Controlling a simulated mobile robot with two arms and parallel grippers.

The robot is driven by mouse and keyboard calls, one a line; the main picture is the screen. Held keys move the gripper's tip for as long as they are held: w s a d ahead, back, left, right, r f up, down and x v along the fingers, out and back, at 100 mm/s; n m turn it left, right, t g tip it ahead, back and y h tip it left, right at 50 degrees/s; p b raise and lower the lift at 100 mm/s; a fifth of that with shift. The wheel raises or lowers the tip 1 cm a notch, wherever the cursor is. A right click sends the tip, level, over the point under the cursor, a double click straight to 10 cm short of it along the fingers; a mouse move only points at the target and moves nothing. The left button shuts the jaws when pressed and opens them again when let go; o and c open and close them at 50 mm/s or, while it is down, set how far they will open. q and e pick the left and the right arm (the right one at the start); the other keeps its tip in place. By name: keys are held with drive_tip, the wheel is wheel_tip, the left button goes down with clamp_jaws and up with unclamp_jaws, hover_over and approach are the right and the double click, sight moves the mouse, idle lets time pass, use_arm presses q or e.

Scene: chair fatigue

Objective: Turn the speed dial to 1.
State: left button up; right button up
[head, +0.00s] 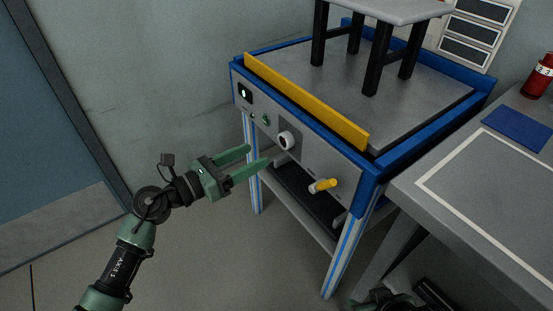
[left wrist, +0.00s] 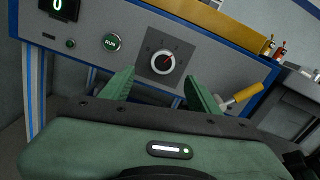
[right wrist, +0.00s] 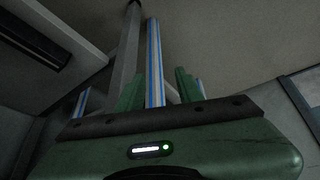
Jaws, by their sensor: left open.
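The speed dial (head: 286,140) is a white round knob on the grey front panel of the test machine. In the left wrist view the dial (left wrist: 163,63) sits on a dark square plate, and its red mark points to the upper right. My left gripper (head: 259,155) is open and empty, in front of the panel and just left of and below the dial. In the left wrist view the dial appears between and beyond its fingertips (left wrist: 160,76), apart from them. My right gripper (right wrist: 158,84) is open and empty, low near the machine's legs.
A green RUN button (left wrist: 112,43) and a display reading 0 (left wrist: 57,5) are left of the dial. A yellow-handled lever (head: 324,185) sticks out to the right. A yellow bar (head: 300,98) runs above the panel. A grey table (head: 465,255) stands at right.

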sight(282, 142)
use_arm(q)
drive_tip(key=shift+m, duration=0.4)
drive_tip(key=x, duration=0.6)
drive_tip(key=shift+d+r, duration=0.25)
drive_tip(key=shift+d, duration=0.05)
drive_tip(key=shift+x, duration=0.75)
use_arm(e)
drive_tip(key=shift+w+a+r+t, duration=0.2)
drive_tip(key=shift+w+r+t, duration=0.2)
drive_tip(key=shift+w, duration=0.2)
drive_tip(key=shift+w+a+r+t, duration=0.2)
drive_tip(key=shift+w+r+t, duration=0.15)
drive_tip(key=shift+w, duration=0.25)
